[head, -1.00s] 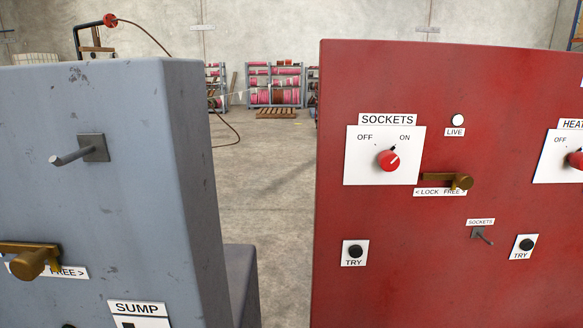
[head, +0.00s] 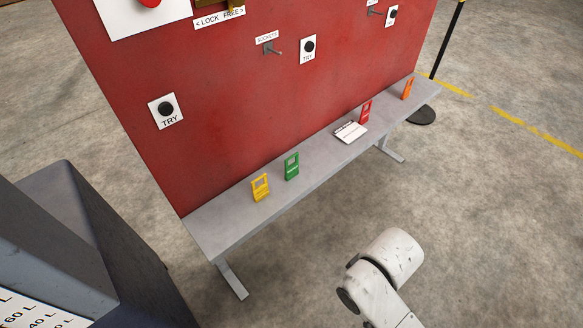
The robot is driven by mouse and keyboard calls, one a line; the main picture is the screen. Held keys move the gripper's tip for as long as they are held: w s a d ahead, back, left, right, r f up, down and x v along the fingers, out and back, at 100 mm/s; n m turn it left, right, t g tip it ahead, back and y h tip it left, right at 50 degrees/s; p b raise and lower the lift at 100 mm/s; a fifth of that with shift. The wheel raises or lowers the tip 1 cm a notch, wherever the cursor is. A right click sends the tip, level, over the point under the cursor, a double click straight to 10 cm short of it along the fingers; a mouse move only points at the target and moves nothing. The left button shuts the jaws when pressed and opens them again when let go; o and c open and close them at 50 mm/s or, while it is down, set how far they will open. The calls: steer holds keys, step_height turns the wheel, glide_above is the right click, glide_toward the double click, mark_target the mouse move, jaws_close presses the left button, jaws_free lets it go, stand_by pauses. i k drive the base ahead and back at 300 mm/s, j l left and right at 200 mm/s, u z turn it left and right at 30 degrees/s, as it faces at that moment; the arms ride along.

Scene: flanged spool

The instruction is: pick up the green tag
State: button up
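The green tag (head: 292,167) stands upright on a narrow grey shelf (head: 220,229) along the foot of the red panel. It is a flat tag with a window opening near its top and small pale lettering. A yellow tag (head: 261,187) stands just to its left. To its right along the shelf are a white card or pad (head: 350,132), a red tag (head: 366,111) and an orange tag (head: 408,88). Part of my white arm shows at the bottom right, clear of the shelf. My gripper is not in view.
The red panel (head: 240,100) rises behind the shelf, with TRY buttons and a SOCKETS peg (head: 272,47) sticking out. A dark grey cabinet (head: 90,230) stands at the left. A black post on a round base (head: 420,115) stands beyond the shelf's right end. Floor in front is bare.

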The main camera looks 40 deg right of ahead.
mark_target(290, 170)
steer(key=i+l, duration=0.3)
steer(key=l, duration=0.15)
steer(key=i+l, duration=0.6)
steer(key=l, duration=0.25)
steer(key=k+u, duration=0.4)
steer(key=u, duration=0.15)
steer(key=j, duration=0.05)
